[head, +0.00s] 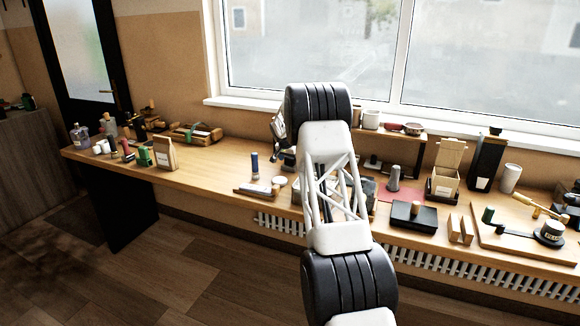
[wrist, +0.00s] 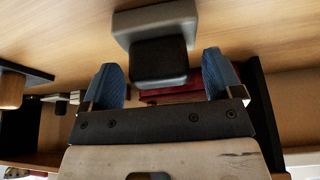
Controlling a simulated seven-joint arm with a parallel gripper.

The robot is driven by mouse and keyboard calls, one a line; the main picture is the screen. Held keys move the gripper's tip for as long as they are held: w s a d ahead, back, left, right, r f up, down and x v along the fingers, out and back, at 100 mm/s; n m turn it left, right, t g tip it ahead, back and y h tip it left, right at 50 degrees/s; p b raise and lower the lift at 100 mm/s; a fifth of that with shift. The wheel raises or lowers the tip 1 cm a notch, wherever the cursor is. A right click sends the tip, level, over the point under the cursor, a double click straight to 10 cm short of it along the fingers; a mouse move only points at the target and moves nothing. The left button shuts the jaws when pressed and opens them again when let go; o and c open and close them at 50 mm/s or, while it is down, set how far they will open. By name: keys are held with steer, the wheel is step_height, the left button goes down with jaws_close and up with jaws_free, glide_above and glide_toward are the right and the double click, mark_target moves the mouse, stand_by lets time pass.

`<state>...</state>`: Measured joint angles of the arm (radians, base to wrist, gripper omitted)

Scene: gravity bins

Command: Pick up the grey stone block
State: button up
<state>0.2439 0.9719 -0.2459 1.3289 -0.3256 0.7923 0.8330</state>
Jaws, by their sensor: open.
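A grey block (wrist: 178,14) with a dark, rounded face on its near side shows at the top middle of the wrist view, on the wooden surface. I take it for the grey stone block. My gripper (wrist: 161,80) is open, with its two blue fingertips apart. The block's lower end shows between and just beyond the fingertips. No contact is visible. In the head view my arm covers the middle of the bench, and the block cannot be made out clearly there. My fingertips are hidden there too.
A red mat (head: 395,194) carries a grey tapered piece (head: 393,178).

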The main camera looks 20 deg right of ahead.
steer(key=c, duration=1.6)
steer(key=shift+o, duration=0.2)
steer(key=shift+r, duration=0.15)
step_height(320, 180, up, 28)
stand_by(0.5)
